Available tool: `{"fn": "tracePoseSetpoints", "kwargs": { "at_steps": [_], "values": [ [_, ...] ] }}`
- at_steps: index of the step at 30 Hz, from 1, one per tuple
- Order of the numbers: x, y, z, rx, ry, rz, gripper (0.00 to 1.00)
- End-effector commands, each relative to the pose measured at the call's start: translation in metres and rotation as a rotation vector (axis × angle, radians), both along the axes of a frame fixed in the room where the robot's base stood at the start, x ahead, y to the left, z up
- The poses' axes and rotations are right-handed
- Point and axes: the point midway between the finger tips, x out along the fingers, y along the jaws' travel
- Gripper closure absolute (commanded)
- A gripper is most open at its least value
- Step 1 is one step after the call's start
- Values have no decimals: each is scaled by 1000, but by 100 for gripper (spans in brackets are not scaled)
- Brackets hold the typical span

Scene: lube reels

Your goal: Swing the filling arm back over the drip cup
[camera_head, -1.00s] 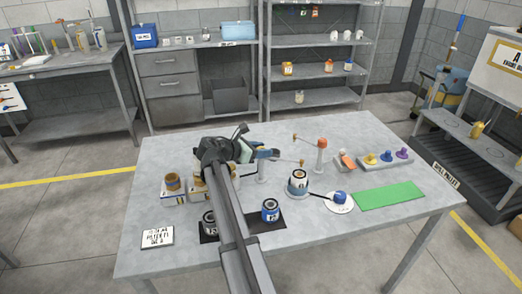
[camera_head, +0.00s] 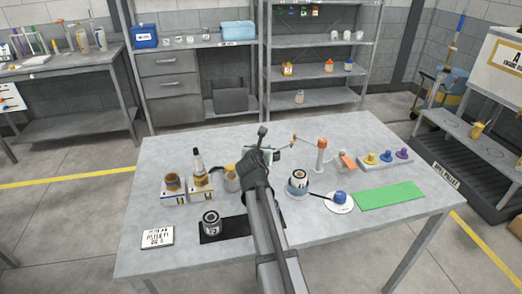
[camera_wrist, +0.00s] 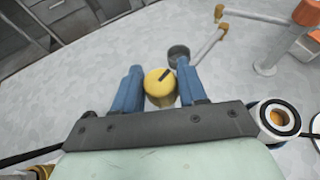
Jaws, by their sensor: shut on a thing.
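The filling arm has an orange-topped white post (camera_head: 322,155) right of my gripper in the head view. Its thin jointed links reach left toward my gripper, and the orange joint shows in the wrist view (camera_wrist: 222,12). My gripper (camera_head: 272,153) is low over the table's middle, its blue fingers (camera_wrist: 162,88) shut around a yellow cylinder with a dark mark on top (camera_wrist: 160,80). A small dark cup (camera_wrist: 179,54) sits just beyond it, close to the lower link's end. I cannot tell whether the yellow cylinder joins the filling arm or whether the dark cup is the drip cup.
A white can with a dark ring (camera_head: 298,184) stands right of my gripper. A can (camera_head: 210,222) is on the black mat (camera_head: 236,229). The green mat (camera_head: 390,196) is clear.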

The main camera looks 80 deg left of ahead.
Motion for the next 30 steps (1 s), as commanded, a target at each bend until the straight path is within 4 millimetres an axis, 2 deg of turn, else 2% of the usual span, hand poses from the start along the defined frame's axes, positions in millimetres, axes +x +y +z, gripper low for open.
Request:
{"fn": "tracePoseSetpoints", "kwargs": {
  "at_steps": [12, 30],
  "values": [
    [0, 0, 0, -1, 2, 136, 100],
    [0, 0, -1, -3, 2, 170, 100]
  ]
}}
